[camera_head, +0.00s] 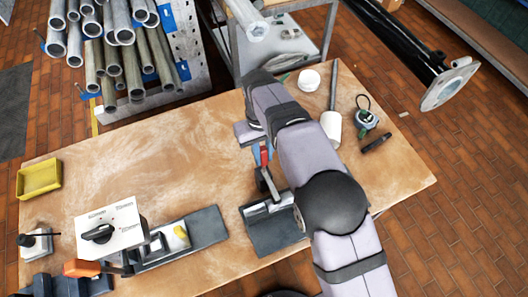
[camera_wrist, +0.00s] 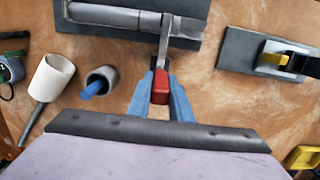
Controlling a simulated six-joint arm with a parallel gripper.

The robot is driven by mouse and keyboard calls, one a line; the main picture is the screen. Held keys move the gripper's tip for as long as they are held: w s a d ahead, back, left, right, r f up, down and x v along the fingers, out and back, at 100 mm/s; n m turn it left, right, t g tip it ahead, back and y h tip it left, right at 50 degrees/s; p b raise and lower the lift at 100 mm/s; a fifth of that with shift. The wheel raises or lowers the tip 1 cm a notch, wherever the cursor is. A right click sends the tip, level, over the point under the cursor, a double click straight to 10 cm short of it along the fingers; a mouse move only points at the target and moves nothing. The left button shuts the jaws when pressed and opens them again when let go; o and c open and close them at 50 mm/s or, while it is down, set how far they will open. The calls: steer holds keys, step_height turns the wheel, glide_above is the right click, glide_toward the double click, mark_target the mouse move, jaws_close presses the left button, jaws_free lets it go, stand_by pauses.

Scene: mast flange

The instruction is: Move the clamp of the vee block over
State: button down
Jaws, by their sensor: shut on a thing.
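The vee block stands on a dark plate (camera_head: 279,237) near the front of the bench, with a grey tube (camera_wrist: 112,16) lying in it. The clamp's steel lever (camera_wrist: 165,40) rises from this block and ends in a red grip (camera_wrist: 160,87). The red grip also shows in the head view (camera_head: 265,156). My gripper (camera_wrist: 160,95) is shut on the red grip, with a blue finger on each side. The lever leans up and away from the plate in the head view. My arm hides part of the block's right side there.
A second plate fixture (camera_head: 207,226) and a white switch box (camera_head: 112,228) stand to the left. A white mallet (camera_head: 331,128), tape measure (camera_head: 366,120) and white tub (camera_head: 309,80) lie right. A short grey cylinder (camera_wrist: 103,76) sits near my gripper. The bench's middle left is clear.

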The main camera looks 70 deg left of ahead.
steer(key=shift+a+r+h+p, duration=0.1)
steer(key=shift+a+h+p, duration=0.3)
steer(key=shift+p, duration=0.3)
steer(key=c, duration=1.6)
jaws_free()
steer(key=shift+a+r+b, duration=0.1)
steer(key=shift+r+b, duration=0.45)
steer(key=shift+b, duration=0.05)
steer(key=r, duration=0.3)
steer(key=shift+a+r+b, duration=0.2)
steer(key=shift+r+b, duration=0.05)
steer(key=shift+b, duration=0.1)
steer(key=shift+a+r+p, duration=0.1)
steer(key=shift+r+p, duration=1.15)
steer(key=shift+p, duration=0.15)
